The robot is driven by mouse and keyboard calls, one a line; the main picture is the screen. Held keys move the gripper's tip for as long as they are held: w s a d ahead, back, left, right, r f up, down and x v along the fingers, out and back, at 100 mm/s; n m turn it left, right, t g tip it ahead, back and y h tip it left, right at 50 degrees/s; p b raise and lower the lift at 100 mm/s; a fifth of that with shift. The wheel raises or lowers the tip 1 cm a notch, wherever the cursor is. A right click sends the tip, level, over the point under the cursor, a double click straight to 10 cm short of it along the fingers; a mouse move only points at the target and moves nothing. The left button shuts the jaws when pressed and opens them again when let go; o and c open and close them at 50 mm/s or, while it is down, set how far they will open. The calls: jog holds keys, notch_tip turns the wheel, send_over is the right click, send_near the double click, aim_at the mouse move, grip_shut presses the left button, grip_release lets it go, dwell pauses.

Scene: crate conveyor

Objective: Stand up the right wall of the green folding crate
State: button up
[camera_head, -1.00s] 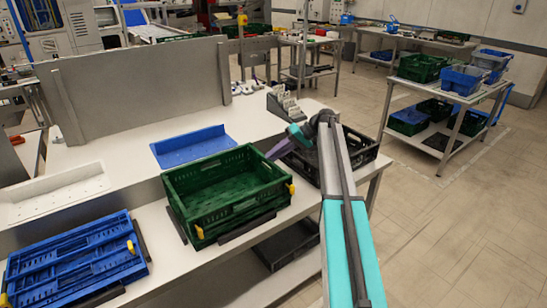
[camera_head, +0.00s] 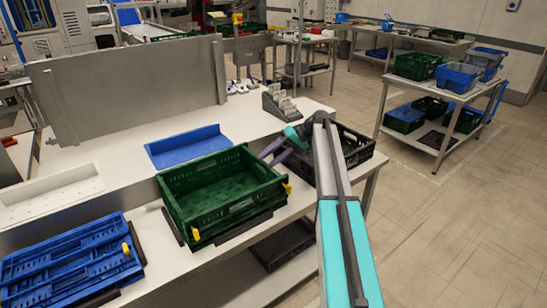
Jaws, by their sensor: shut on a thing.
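The green folding crate (camera_head: 208,226) sits on the bench's front ledge, with its front, back and left walls upright. Its right wall (camera_head: 262,169) also appears upright or nearly so, partly hard to make out beside my gripper. My gripper (camera_head: 266,155) is at the top of this right wall, near its back part. It appears shut on the wall's upper edge; the fingertips are small and partly hidden. My arm reaches in from the lower right.
A folded blue crate (camera_head: 75,262) lies left of the green crate. A blue tray (camera_head: 187,146) is behind it. A black crate (camera_head: 357,150) stands just right of my gripper, behind my arm. A grey panel (camera_head: 130,85) rises at the back.

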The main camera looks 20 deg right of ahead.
jog(key=shift+d+f, duration=0.35)
jog(key=shift+f, duration=0.25)
jog(key=a+r+b+v, duration=0.1)
jog(key=b+v, duration=0.1)
jog(key=v, duration=1.2)
jog(key=shift+b, duration=0.35)
jog(key=shift+w+r, duration=0.1)
jog(key=shift+r, duration=0.05)
